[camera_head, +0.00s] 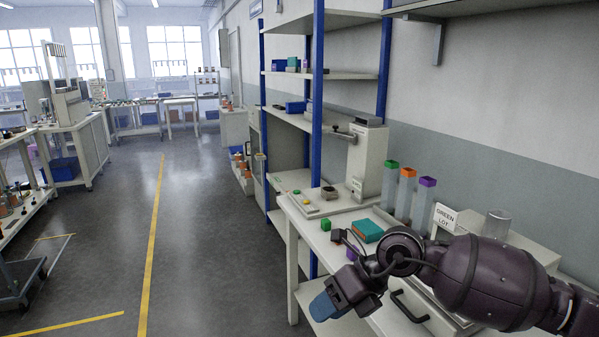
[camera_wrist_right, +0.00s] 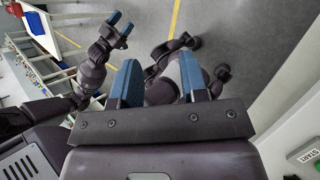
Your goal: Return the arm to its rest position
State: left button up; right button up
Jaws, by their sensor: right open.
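My right arm comes in from the right in the head view, and its gripper (camera_head: 325,306) hangs past the front edge of the white bench, over the floor. In the right wrist view the two blue fingers of the right gripper (camera_wrist_right: 160,82) stand apart with nothing held between them. Another gripper with blue fingertips, my left one (camera_wrist_right: 118,24), shows at the upper left of the wrist view. Its fingers look apart and empty. The left arm does not show in the head view.
A black handle (camera_head: 409,306) lies close under my right arm. Open floor (camera_head: 205,240) lies to the left.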

jog(key=a+r+m+t+y, duration=0.45)
jog(key=r+m+y, duration=0.35)
jog(key=r+y, duration=0.25)
jog(key=w+d+f+m+t+h, duration=0.3)
jog(key=d+f+m+t+h, duration=1.15)
jog(key=m, duration=1.05)
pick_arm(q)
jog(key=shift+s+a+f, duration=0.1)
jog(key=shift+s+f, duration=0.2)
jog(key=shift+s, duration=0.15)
pick_arm(e)
jog(key=s+d+f+m+g+h, duration=0.2)
jog(key=s+d+f, duration=0.4)
jog(key=s+f, duration=0.5)
jog(key=s+d+f+m+g+h, duration=0.2)
jog(key=s+d+f+m+g, duration=0.3)
jog(key=s+f, duration=0.6)
jog(key=shift+s+d+f+m+h, duration=0.35)
jog(key=shift+d+f+m, duration=0.35)
jog(key=shift+m, duration=0.5)
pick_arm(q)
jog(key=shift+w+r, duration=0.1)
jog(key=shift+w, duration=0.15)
